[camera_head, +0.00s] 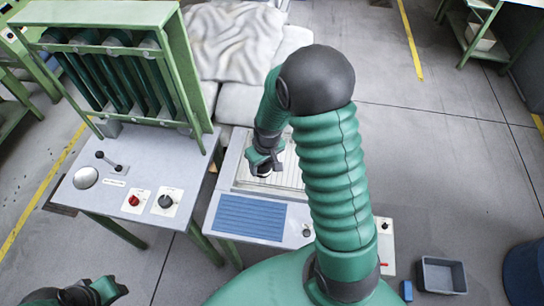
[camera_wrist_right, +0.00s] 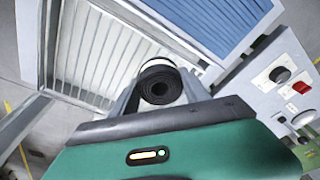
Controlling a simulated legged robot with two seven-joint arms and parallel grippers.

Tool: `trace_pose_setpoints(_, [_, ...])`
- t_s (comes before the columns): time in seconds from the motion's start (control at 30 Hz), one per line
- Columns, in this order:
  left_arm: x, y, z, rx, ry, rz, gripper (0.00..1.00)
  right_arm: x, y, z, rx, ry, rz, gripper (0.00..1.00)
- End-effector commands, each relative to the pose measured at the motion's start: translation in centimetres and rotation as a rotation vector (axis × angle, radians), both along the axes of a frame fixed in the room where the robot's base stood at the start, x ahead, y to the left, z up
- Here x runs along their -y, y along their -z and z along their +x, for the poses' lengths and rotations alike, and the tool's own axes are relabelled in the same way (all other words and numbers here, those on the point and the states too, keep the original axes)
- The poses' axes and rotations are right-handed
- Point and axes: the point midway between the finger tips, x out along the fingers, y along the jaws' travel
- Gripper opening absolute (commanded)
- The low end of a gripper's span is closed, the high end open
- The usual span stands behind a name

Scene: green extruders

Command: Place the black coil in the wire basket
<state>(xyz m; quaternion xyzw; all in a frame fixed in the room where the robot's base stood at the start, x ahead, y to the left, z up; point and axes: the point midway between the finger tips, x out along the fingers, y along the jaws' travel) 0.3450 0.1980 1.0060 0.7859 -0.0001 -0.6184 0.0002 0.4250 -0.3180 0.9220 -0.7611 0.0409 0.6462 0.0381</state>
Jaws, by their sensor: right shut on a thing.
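The black coil (camera_wrist_right: 159,82) is a dark roll with a hollow centre, seen end-on in the right wrist view. My right gripper (camera_wrist_right: 160,92) is shut on it. In the head view my right gripper (camera_head: 263,165) is over the pale slatted area of the machine, and the coil is hard to make out there. This slatted, framed area (camera_wrist_right: 95,50) may be the wire basket; I cannot tell for sure. Whether the coil touches it is unclear. My left gripper (camera_head: 108,290) is at the lower left edge, empty as far as seen, its jaw opening unclear.
A blue ribbed panel (camera_head: 249,217) lies at the machine's front. A grey table (camera_head: 100,190) with knobs and a green rack (camera_head: 110,75) stands at left. A grey bin (camera_head: 441,275) is on the floor at lower right. The floor at right is largely clear.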

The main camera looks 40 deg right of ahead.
Motion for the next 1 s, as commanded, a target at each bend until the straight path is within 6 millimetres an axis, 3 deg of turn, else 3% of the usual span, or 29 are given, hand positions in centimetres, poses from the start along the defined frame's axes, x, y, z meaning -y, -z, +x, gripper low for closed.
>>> trace_pose_setpoints(0.1, [0.0,-0.6,0.0,0.000,0.000,0.000,0.36,3.5,0.2,0.8,-0.001,0.006,0.001,0.09])
trace_pose_setpoints(0.23, [0.0,-0.9,0.0,0.001,0.000,0.000,0.36,5.5,0.5,1.2,-0.001,0.002,0.000,0.09])
trace_pose_setpoints(0.5, [0.0,-1.3,0.0,0.001,0.000,0.000,0.36,5.7,3.9,1.3,-0.001,-0.002,0.000,0.09])
trace_pose_setpoints(0.77, [0.0,-1.1,0.0,0.000,0.000,0.000,0.36,5.9,4.3,1.3,0.000,-0.002,0.000,0.09])
trace_pose_setpoints(0.8, [0.0,-1.2,0.0,0.000,0.000,0.000,0.36,5.9,4.2,1.3,0.000,-0.002,0.000,0.58])
trace_pose_setpoints(0.93, [0.0,-1.2,0.0,0.000,0.000,0.000,0.36,5.8,4.2,1.3,0.001,-0.002,0.000,0.75])
trace_pose_setpoints(1.0, [0.0,-1.2,0.0,0.000,0.000,0.000,0.36,5.8,4.2,1.3,0.001,-0.002,0.000,0.76])
